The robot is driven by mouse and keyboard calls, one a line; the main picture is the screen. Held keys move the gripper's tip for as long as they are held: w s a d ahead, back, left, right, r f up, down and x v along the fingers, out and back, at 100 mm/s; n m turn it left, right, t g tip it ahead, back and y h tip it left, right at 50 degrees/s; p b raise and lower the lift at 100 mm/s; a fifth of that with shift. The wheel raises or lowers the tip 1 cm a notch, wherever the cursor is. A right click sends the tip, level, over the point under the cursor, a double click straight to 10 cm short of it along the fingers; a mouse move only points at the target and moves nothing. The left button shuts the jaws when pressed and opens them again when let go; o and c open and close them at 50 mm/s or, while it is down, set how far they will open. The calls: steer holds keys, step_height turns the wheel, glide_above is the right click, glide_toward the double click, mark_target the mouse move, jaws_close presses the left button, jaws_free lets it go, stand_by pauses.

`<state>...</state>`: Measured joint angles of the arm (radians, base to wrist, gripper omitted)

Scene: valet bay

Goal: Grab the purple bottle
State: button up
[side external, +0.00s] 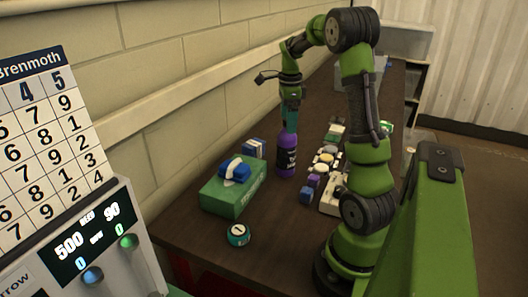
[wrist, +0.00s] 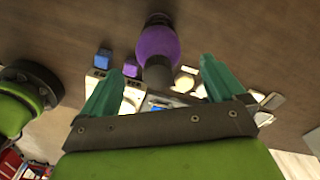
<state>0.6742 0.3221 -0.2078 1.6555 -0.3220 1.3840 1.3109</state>
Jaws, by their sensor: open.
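The purple bottle (side external: 286,158) stands upright on the brown table in the side view, with a dark label and a narrower top. My gripper (side external: 291,110) is directly above it, pointing down, its teal fingers close to the bottle's top. In the wrist view the purple bottle (wrist: 157,45) shows beyond the fingertips, its dark neck reaching toward the space between them. My gripper (wrist: 157,78) is open there, with the two teal fingers spread wide apart. I cannot tell whether the fingers straddle the bottle's top.
A green box (side external: 232,196) with a blue-and-white item (side external: 235,170) on it stands left of the bottle. A small round tin (side external: 238,235) lies in front. Several small blocks and discs crowd a white tray (side external: 330,203) at right. The wall runs behind.

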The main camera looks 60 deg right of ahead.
mark_target(287, 147)
step_height(287, 147, down, 5)
steer(key=shift+a+r, duration=0.1)
steer(key=shift+a, duration=0.05)
jaws_close()
stand_by(0.6)
